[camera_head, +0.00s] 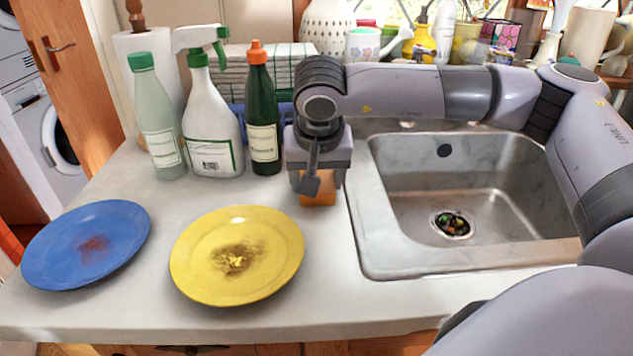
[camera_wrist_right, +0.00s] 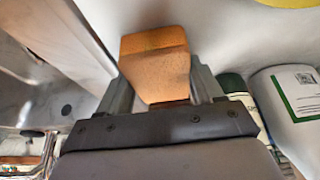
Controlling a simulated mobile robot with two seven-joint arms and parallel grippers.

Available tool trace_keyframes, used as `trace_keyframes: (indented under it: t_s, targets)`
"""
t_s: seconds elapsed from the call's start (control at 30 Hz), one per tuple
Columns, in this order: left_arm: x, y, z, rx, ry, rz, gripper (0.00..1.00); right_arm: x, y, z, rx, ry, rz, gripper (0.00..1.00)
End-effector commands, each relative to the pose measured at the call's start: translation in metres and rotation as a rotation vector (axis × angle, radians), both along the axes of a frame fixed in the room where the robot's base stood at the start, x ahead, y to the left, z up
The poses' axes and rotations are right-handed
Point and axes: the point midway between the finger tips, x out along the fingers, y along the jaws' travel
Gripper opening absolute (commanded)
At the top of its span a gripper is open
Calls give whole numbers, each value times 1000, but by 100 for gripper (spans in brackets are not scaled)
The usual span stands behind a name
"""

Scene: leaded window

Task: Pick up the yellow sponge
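The sponge (camera_head: 318,189), orange-yellow and block-shaped, is at the counter just left of the sink. In the right wrist view the sponge (camera_wrist_right: 158,68) shows between the two fingers of my right gripper (camera_wrist_right: 160,88). In the head view my right gripper (camera_head: 318,188) points down over the sponge and hides its upper part. The fingers lie close along both sides of the sponge. I cannot tell whether they press on it, or whether its underside touches the counter. My left gripper is not in view.
A yellow plate (camera_head: 237,275) and a blue plate (camera_head: 60,258), both stained, lie left of the gripper. A green bottle (camera_head: 262,115), a spray bottle (camera_head: 210,125) and a pale bottle (camera_head: 160,120) stand behind. The steel sink (camera_head: 400,262) is right, under my arm.

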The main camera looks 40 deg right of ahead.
Motion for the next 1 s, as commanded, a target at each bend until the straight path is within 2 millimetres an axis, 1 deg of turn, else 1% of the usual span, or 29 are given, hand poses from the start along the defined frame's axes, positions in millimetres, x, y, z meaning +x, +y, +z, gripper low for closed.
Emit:
trace_keyframes:
  t_s: [0.23, 0.33, 0.47, 0.6, 0.7, 0.83, 1.0]
  targets:
    - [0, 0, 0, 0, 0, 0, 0, 0, 0, 1, 0, -1, 0, 38]
    - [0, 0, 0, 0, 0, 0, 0, 1, 0, 9, 2, -3, 0, 38]
    - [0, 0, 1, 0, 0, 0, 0, 1, 0, 32, 2, -4, -1, 38]
    - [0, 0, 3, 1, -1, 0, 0, 1, 1, 61, 2, -4, -1, 37]
    - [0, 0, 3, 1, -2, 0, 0, 0, 1, 79, 2, -3, 0, 37]
    - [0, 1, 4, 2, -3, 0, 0, 0, 0, 94, 1, -2, -1, 37]
    - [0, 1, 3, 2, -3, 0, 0, 0, 0, 101, 0, 0, 1, 37]
